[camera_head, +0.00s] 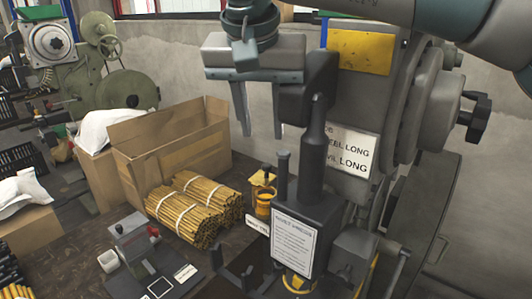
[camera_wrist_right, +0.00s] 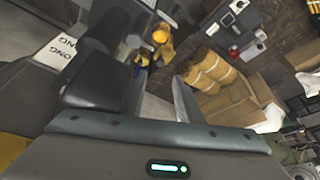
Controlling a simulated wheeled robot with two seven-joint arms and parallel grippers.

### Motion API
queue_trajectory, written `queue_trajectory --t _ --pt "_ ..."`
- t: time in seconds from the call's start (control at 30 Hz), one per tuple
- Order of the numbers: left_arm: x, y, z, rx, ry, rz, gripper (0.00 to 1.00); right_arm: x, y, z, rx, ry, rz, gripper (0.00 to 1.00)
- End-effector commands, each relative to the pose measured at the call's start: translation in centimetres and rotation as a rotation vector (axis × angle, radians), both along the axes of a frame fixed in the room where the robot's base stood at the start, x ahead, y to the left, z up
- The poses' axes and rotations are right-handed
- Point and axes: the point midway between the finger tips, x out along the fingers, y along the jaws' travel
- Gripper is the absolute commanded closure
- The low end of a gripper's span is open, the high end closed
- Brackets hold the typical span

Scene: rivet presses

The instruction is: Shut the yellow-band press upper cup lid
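The press (camera_head: 360,120) stands at the right of the head view, with a yellow panel (camera_head: 360,52) high on its body. A small yellow-orange cup (camera_head: 264,206) sits low at its left side, with a yellow flap (camera_head: 263,177), apparently its lid, standing raised above it. In the wrist view the cup (camera_wrist_right: 160,37) shows beyond the fingertips. Another yellow ring (camera_head: 298,284) shows lower, partly hidden by the press's front sign. My right gripper (camera_head: 261,134) is open and empty, fingers pointing down, above the cup and apart from it. My left gripper is not in view.
A dark post (camera_head: 314,150) of the press rises just right of my right fingers. An open cardboard box (camera_head: 170,145) and bundles of yellow rods (camera_head: 195,208) lie to the left. A small device on a dark board (camera_head: 135,245) sits at the front left.

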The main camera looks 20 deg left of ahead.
Motion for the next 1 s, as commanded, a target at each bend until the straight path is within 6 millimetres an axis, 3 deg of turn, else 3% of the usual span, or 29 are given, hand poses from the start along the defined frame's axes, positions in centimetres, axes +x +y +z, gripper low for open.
queue_trajectory --t 0.5,0.7,1.0 --pt "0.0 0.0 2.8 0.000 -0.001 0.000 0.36 3.1 0.4 -7.6 0.000 0.002 0.000 0.67" --pt "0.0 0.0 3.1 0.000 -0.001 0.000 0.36 3.6 0.5 -8.8 0.000 0.001 0.000 0.67" --pt "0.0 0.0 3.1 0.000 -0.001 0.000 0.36 3.6 0.5 -9.0 0.000 0.000 0.000 0.67"
